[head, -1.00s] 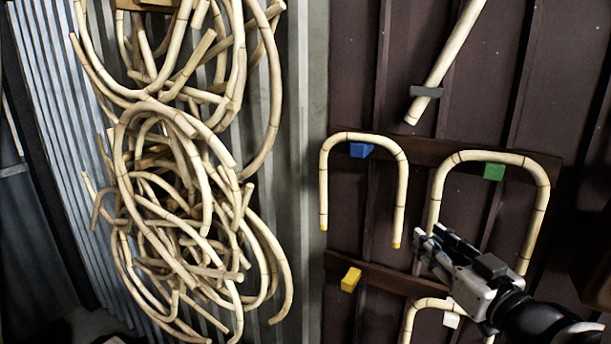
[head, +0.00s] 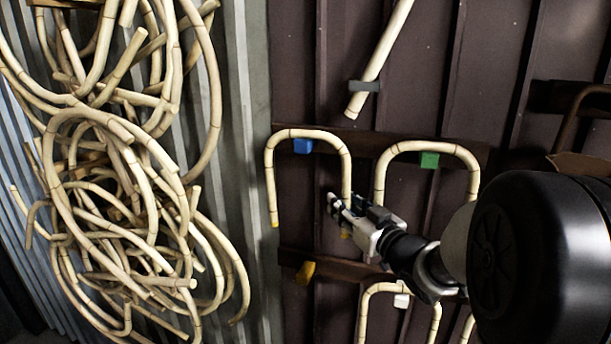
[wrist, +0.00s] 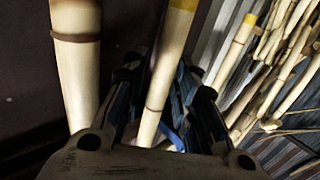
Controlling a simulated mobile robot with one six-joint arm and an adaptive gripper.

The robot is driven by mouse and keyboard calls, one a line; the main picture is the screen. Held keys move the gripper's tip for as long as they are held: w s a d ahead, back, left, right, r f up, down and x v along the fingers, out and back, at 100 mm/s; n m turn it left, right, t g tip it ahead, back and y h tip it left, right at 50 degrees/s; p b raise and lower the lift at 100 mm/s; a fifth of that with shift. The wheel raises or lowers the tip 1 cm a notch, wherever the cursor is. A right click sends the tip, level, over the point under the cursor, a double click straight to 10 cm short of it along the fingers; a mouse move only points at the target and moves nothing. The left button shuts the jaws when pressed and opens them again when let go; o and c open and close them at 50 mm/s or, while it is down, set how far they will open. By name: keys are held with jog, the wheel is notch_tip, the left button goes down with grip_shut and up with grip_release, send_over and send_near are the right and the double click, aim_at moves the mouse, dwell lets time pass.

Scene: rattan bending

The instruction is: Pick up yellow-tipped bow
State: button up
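The yellow-tipped bow (head: 308,133) is a pale rattan U hung upside down over a blue peg (head: 303,146). Its two yellow ends point down. My gripper (head: 340,204) is at the lower part of its right leg, just above that end. In the wrist view, this leg (wrist: 168,70) runs between the two fingers of my gripper (wrist: 155,88), with its yellow tip at the top edge. The fingers are apart and do not look closed on it. The other yellow-tipped leg (wrist: 235,52) shows beyond, to the right.
Another bow (head: 432,146) hangs on a green peg (head: 430,160), close to the right. Tangled rattan (head: 130,190) hangs at left. A straight pole (head: 380,60) is above.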

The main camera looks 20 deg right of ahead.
jog(key=shift+s, duration=0.1)
jog(key=shift+c, duration=0.3)
grip_shut()
jog(key=shift+r, duration=0.1)
